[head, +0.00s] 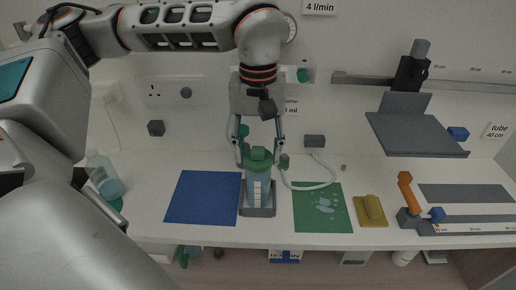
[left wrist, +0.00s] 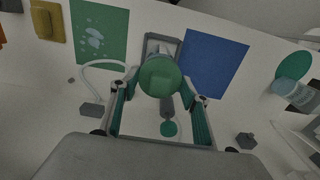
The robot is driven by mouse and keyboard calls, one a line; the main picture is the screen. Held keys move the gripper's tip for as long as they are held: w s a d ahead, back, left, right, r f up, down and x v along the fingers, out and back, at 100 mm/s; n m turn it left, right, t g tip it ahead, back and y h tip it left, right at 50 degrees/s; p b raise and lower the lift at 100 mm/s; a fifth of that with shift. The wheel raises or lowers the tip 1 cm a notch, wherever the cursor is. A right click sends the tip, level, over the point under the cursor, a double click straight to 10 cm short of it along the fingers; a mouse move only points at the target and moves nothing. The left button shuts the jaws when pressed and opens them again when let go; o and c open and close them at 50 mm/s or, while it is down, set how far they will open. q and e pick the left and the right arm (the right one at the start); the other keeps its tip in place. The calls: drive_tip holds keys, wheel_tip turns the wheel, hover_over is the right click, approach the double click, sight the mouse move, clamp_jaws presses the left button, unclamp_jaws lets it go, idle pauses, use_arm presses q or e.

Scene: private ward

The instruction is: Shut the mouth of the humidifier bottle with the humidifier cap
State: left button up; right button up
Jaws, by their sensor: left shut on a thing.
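The humidifier bottle (head: 259,187), clear bluish with a white scale label, stands upright in a grey holder (head: 258,212) at the middle of the counter. The green humidifier cap (head: 259,155) is at the bottle's top, in line with its mouth; I cannot tell whether it is fully seated. My left gripper (head: 262,159) comes down from above and is shut on the cap, one finger on each side. In the left wrist view the round cap (left wrist: 160,76) sits between the fingertips and hides the mouth. My right gripper is in neither view.
A blue mat (head: 204,197) lies left of the holder, a green mat (head: 321,222) with wet spots right of it. A pale tube (head: 312,187) curves close on the right. A yellow sponge (head: 370,210) and another bottle (head: 104,176) at far left stand farther off.

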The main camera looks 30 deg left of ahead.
use_arm(q)
drive_tip(key=shift+f, duration=0.4)
drive_tip(key=shift+f, duration=0.1)
drive_tip(key=shift+s+f, duration=0.15)
drive_tip(key=shift+f, duration=0.05)
idle(0.7)
